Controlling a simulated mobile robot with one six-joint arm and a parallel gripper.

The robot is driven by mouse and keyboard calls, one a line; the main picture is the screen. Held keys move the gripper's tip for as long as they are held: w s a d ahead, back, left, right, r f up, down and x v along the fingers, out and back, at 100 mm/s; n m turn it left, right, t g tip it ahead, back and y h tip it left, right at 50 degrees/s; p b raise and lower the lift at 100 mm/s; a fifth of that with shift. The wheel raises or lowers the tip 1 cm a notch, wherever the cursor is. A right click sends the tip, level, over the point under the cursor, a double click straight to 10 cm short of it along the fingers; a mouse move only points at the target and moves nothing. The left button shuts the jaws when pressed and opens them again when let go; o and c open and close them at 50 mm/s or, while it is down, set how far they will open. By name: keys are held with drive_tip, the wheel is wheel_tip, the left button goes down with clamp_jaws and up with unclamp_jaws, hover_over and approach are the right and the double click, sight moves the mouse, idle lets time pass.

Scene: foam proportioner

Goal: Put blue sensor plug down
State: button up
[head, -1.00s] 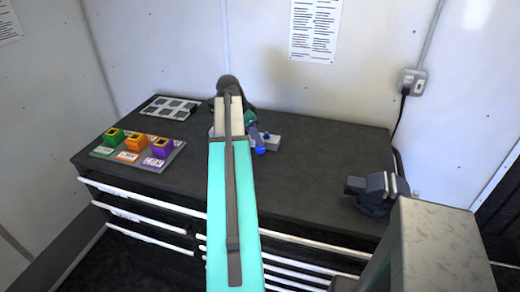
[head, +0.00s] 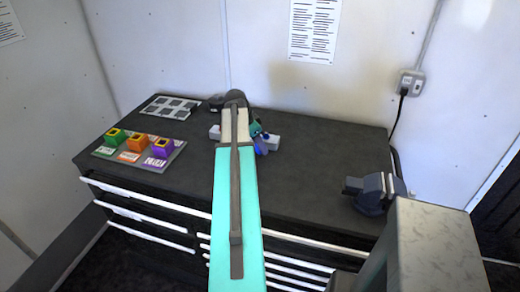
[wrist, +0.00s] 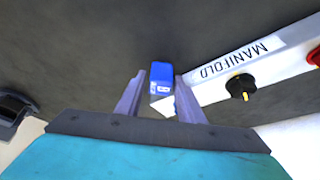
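The blue sensor plug (wrist: 161,78) lies between and just beyond the tips of my gripper (wrist: 161,78) in the wrist view. It has a small white label. A narrow gap shows on each side of it, so the fingers look open and not closed on it. In the head view my gripper (head: 261,142) is low over the bench behind my arm, and the plug cannot be told apart clearly from the fingers there. A white bar marked MANIFOLD (wrist: 225,75) runs close beside the plug, with a black knob (wrist: 241,86) on it.
The dark workbench (head: 310,180) is bare to the right up to a vise (head: 375,190). A board (head: 110,155) with green, orange and purple blocks lies at the left. A grey panel (head: 170,107) lies behind it. A wall outlet (head: 411,83) is at the right.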

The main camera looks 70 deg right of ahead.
clamp_jaws()
drive_tip(key=shift+r, duration=0.15)
idle(0.4)
drive_tip(key=shift+r+b, duration=0.9)
drive_tip(key=shift+r, duration=0.6)
drive_tip(key=s+a+r+b, duration=0.1)
drive_tip(key=s+a+b, duration=0.3)
drive_tip(key=s+a, duration=0.5)
drive_tip(key=s, duration=0.3)
drive_tip(key=shift+s+a+r, duration=0.3)
drive_tip(key=shift+a+r, duration=0.05)
drive_tip(key=shift+a, duration=0.05)
